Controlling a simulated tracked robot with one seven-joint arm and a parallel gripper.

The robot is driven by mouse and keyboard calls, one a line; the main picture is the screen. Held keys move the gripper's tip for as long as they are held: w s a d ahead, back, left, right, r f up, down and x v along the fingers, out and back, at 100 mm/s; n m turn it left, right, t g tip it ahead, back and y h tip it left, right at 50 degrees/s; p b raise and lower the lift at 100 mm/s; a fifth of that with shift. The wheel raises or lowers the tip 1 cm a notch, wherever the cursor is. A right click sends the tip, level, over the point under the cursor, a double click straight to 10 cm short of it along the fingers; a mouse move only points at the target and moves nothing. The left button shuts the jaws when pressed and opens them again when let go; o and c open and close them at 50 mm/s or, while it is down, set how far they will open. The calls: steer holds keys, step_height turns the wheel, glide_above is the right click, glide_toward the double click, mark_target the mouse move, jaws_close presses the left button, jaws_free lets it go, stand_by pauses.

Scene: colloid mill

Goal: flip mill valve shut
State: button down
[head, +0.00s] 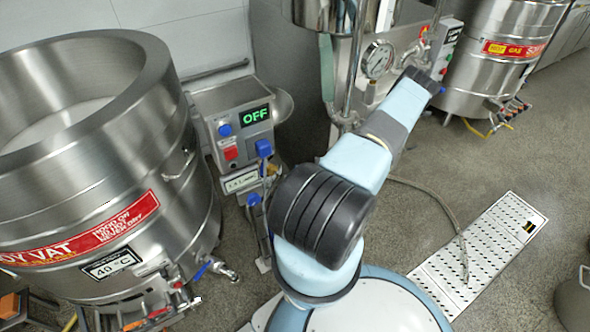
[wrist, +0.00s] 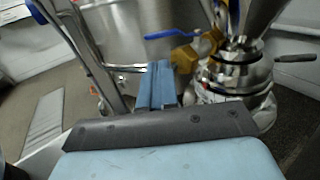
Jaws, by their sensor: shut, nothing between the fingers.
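The mill valve shows in the wrist view as a brass body (wrist: 195,51) with a blue lever (wrist: 172,34). The lever points left, roughly level, and the brass body joins the side of a polished steel machine (wrist: 238,68), which looks like the mill. My gripper (wrist: 158,68) is shut and empty, its blue fingers side by side. In the picture its tips lie just below the lever and left of the brass body; whether they touch it I cannot tell. In the head view my arm reaches toward the upper right, and I cannot make out the valve there.
In the head view a soy vat (head: 95,150) fills the left. A control box (head: 238,135) with a green OFF display stands beside it. A pressure gauge (head: 378,58) is behind my arm. A drain grate (head: 480,250) and a hose lie on the floor at right.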

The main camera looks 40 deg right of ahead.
mark_target(262, 169)
steer(key=x, duration=1.2)
steer(key=shift+s, duration=0.1)
